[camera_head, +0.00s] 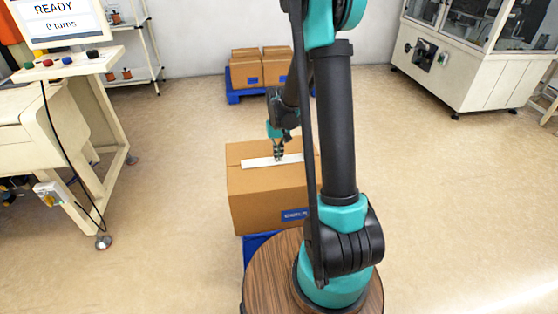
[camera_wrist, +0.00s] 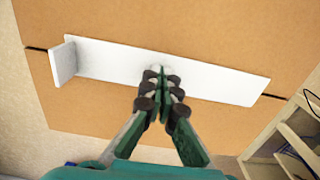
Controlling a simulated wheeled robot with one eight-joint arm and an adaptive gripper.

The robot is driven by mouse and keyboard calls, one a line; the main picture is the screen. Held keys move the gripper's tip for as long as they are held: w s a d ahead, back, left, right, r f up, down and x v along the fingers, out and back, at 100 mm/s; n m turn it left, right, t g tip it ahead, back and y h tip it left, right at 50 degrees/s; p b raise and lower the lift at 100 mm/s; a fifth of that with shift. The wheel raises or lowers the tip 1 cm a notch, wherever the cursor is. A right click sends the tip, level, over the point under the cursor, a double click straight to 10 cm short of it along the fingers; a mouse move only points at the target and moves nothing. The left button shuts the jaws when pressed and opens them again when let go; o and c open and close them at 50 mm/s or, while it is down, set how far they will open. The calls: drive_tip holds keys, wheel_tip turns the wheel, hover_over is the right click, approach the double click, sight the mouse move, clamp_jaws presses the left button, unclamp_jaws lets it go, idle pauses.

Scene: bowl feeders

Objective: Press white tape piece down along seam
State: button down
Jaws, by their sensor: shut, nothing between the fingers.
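The white tape piece (camera_head: 262,161) lies across the top of a cardboard box (camera_head: 270,193), along its seam. In the wrist view the tape (camera_wrist: 110,62) covers the middle of the seam (camera_wrist: 36,48), which shows past its left end. My gripper (camera_head: 279,156) is shut and empty, pointing down at the tape. In the wrist view its fingertips (camera_wrist: 157,72) are over the middle of the tape and appear to touch it.
The box stands on a blue pallet (camera_head: 258,243). More boxes (camera_head: 246,70) stand on another blue pallet (camera_head: 240,95) behind. A cream workstation (camera_head: 40,110) with a screen is at left, a cream machine (camera_head: 465,75) at back right. Open floor (camera_head: 450,200) lies to the right.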

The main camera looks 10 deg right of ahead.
sight(250, 163)
drive_tip(key=shift+s+d+f, duration=0.1)
drive_tip(key=shift+d, duration=1.3)
drive_tip(key=shift+d, duration=1.35)
drive_tip(key=shift+a, duration=8.45)
drive_tip(key=shift+d+r, duration=0.1)
drive_tip(key=shift+r, duration=3.5)
